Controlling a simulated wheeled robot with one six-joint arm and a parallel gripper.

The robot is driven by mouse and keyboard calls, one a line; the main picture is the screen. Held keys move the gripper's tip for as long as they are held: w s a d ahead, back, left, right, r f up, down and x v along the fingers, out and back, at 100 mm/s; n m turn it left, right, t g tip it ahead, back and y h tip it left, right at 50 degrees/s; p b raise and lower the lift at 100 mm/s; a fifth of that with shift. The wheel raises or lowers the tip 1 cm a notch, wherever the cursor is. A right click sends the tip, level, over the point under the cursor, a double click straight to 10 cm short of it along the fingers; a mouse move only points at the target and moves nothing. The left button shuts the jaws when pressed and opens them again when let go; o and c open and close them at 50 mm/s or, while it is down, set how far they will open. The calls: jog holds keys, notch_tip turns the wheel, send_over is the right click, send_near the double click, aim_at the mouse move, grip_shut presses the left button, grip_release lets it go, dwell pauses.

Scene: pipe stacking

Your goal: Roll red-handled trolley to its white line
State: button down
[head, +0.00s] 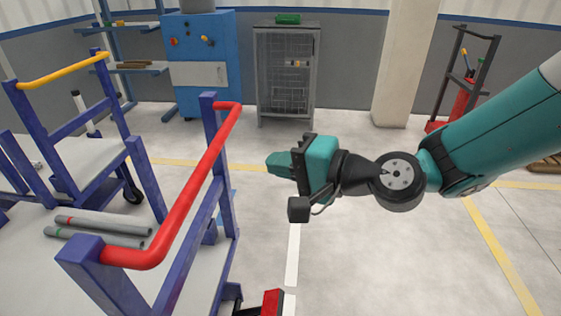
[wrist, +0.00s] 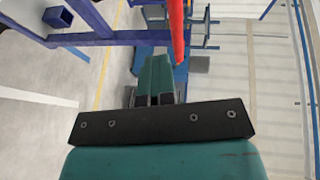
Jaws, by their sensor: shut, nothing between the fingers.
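The red-handled trolley (head: 222,205) has a blue frame and stands at the left front, cut off by the picture's lower edge. Its red handle (head: 196,178) slants from near left to far right. Two grey pipes (head: 104,225), with red and green marks, lie on its deck. My gripper (head: 280,163) is shut and empty, to the right of the handle's far end and apart from it in the head view. In the wrist view, the shut fingers (wrist: 155,85) show beside the red handle (wrist: 177,30). A white line (head: 293,255) runs along the floor to the right of the trolley.
A yellow-handled trolley (head: 62,70) stands at the left. A blue machine (head: 203,75) and a wire-fronted cabinet (head: 286,75) stand at the back. A pillar (head: 403,65) and a dark rack (head: 466,80) are at the right. Floor right of the white line is clear.

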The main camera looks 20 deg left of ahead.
dwell(0.6)
jog(key=c, duration=1)
grip_release()
jog(key=shift+o, duration=0.2)
jog(key=b+v, duration=0.2)
jog(key=v, duration=1.5)
jog(key=shift+d, duration=0.2)
jog(key=shift+r, duration=0.1)
